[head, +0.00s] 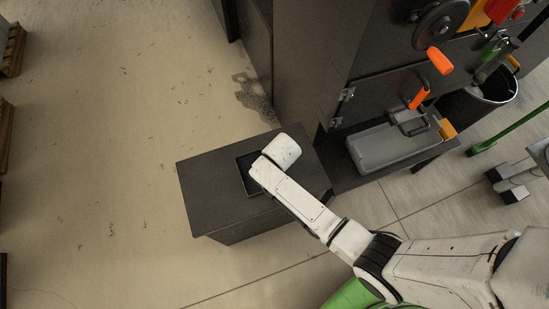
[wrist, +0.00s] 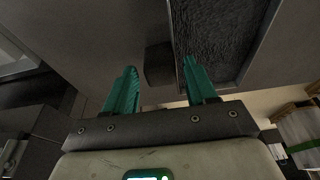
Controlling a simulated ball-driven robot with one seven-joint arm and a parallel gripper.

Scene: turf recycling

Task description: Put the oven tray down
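The oven tray (head: 246,178) is dark and shallow and lies on the top of a dark grey low cabinet (head: 212,198); my arm covers part of it in the head view. In the wrist view the tray's rough black inside (wrist: 218,32) fills the upper right. A dark block-like handle (wrist: 158,63) sticks out beside it. My gripper (wrist: 159,68) has its two teal fingers well apart, with the handle between their tips and closer to the right finger. I see no grip on it. The fingers are hidden in the head view.
A tall dark oven-like cabinet (head: 310,60) with orange handles stands behind. A grey bin (head: 378,150) sits on a low shelf at right, and a black bucket (head: 475,103) stands beyond it. The floor at left (head: 100,150) is clear.

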